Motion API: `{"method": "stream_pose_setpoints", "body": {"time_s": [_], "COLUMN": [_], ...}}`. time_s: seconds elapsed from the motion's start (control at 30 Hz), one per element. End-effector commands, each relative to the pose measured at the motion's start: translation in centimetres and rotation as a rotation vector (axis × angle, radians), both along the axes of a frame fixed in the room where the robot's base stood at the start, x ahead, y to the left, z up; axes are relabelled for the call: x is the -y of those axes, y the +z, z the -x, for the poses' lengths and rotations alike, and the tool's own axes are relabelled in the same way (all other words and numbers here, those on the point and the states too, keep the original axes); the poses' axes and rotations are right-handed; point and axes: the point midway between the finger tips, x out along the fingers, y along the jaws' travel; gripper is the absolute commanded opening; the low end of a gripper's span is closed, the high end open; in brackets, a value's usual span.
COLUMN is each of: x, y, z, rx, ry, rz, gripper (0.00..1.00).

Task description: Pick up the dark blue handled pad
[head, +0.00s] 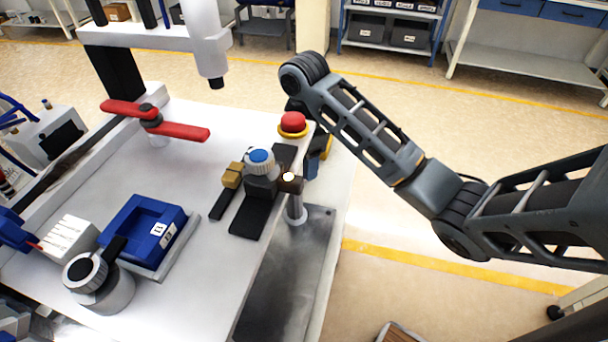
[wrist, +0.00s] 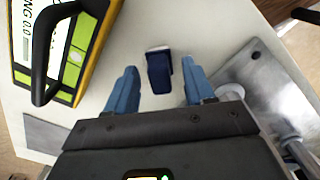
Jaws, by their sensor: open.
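The dark blue handled pad (wrist: 159,72) lies on the light work surface in the wrist view, with a paler edge along its far side. My gripper (wrist: 157,86) is open, with its blue fingers spread to the left and right of the pad. The pad lies between the fingertips in the picture, with visible gaps on both sides. I cannot tell the height of the fingertips above the surface. In the head view I cannot make out the pad clearly.
A yellow-and-black device with a black handle (wrist: 45,55) stands close left of my gripper. A metal plate (wrist: 262,75) with a post is at right. In the head view, a red button (head: 293,122), a blue-topped knob (head: 260,160) and a blue tray (head: 122,232) are on the table.

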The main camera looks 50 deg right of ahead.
Motion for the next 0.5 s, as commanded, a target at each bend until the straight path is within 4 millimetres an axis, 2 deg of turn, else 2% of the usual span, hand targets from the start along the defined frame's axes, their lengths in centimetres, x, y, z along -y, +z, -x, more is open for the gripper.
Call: {"method": "stream_pose_setpoints", "body": {"time_s": [0.07, 0.33, 0.5], "x": [-0.04, -0.01, -0.01], "y": [-0.71, -0.67, -0.66], "z": [-0.02, -0.01, -0.01], "rx": [0.000, 0.000, 0.000], "ry": [0.001, 0.001, 0.001], "rz": [0.000, 0.001, 0.001], "gripper": [0.53, 0.52, 0.36]}}
